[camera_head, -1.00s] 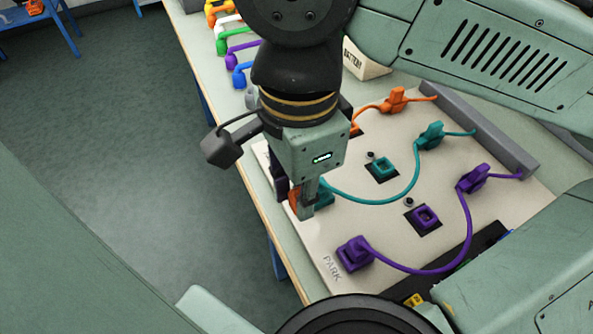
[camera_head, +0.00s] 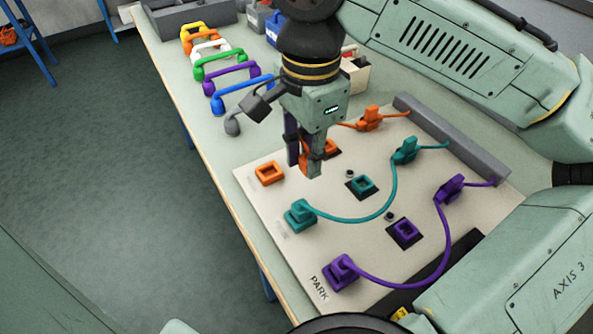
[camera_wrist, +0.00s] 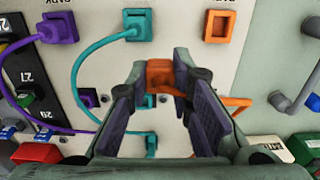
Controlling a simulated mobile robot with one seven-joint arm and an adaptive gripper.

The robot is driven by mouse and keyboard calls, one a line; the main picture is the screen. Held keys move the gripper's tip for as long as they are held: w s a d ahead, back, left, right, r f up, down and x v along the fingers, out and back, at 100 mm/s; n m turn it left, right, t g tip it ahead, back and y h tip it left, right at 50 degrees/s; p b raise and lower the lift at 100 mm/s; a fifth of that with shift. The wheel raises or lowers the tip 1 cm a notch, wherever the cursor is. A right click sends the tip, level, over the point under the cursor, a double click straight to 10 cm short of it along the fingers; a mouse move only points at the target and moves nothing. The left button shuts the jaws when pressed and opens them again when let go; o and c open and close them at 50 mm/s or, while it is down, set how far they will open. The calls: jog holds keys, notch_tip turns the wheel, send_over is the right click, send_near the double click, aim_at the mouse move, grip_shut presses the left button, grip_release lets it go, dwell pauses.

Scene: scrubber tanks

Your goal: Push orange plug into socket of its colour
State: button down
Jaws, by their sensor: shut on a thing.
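My gripper (camera_head: 308,168) is shut on the orange plug (camera_head: 313,168), which hangs between the fingers over the pale board. In the wrist view the orange plug (camera_wrist: 160,72) sits between the two dark finger pads. The orange socket (camera_head: 331,147) on its dark plate is just behind and right of the fingers, partly hidden by them. I cannot tell the gap between plug and socket. The orange park holder (camera_head: 269,172) to the left is empty; it also shows in the wrist view (camera_wrist: 219,27). The orange cable runs to its anchor (camera_head: 370,118).
A teal plug (camera_head: 300,214) and a purple plug (camera_head: 341,271) stand parked on the board with their cables looping right. The teal socket (camera_head: 362,186) and purple socket (camera_head: 405,233) are empty. Coloured handles (camera_head: 232,82) line the table behind. A grey rail (camera_head: 450,138) edges the board.

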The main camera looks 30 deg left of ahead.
jog(key=w+a+p, duration=0.2)
jog(key=w+p, duration=0.1)
jog(key=w, duration=0.9)
jog(key=shift+w, duration=0.35)
jog(key=shift+r+p, duration=0.1)
jog(key=shift+p, duration=0.5)
jog(key=shift+f+b, duration=1.2)
jog(key=shift+f, duration=1.25)
jog(key=shift+r+p, duration=0.1)
jog(key=shift+p, duration=0.65)
jog(key=shift+f, duration=0.3)
jog(key=shift+f+b, duration=0.5)
jog(key=shift+f, duration=0.25)
jog(key=c, duration=1.3)
grip_release()
jog(key=shift+c, duration=0.2)
